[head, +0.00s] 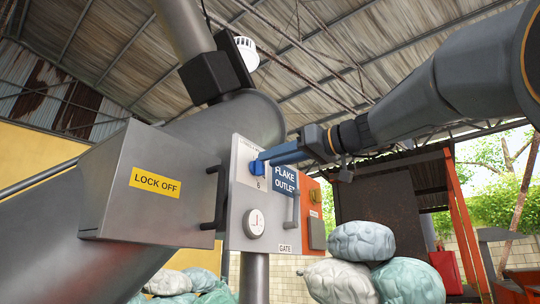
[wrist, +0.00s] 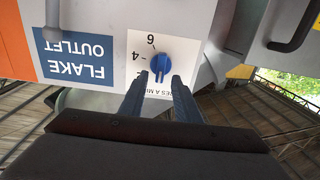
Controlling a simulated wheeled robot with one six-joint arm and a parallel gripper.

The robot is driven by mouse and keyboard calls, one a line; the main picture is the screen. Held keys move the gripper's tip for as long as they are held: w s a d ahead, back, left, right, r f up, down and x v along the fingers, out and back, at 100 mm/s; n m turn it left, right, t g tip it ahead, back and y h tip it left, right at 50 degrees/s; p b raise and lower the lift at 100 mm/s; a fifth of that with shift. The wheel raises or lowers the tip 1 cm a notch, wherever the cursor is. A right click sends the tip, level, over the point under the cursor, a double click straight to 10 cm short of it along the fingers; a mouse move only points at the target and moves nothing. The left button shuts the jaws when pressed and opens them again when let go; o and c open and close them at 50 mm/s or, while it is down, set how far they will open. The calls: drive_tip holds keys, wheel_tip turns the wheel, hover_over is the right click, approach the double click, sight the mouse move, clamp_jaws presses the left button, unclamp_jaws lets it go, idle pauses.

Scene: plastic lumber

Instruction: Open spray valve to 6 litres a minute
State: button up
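The spray valve is a round blue knob (head: 257,168) on a pale dial plate on the grey panel. In the wrist view, upside down, the knob (wrist: 159,58) has a raised grip bar standing about vertical in the picture. The dial marks 4 and 6 show beside it; lower marks are partly hidden by a finger. I cannot tell exactly which mark it points to. My gripper (wrist: 161,78) is open, with one blue-grey finger on each side of the bar's lower end. In the head view my gripper (head: 262,159) reaches the knob from the right; contact is unclear.
A blue FLAKE OUTLET sign (head: 285,182) sits right beside the knob. A small gauge (head: 255,223) is below it, and a GATE handle (head: 292,212) to the right. A grey LOCK OFF box (head: 150,185) juts out at left. Wrapped bales (head: 362,241) lie at lower right.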

drive_tip(key=shift+x, duration=0.9)
drive_tip(key=shift+c, duration=0.5)
clamp_jaws()
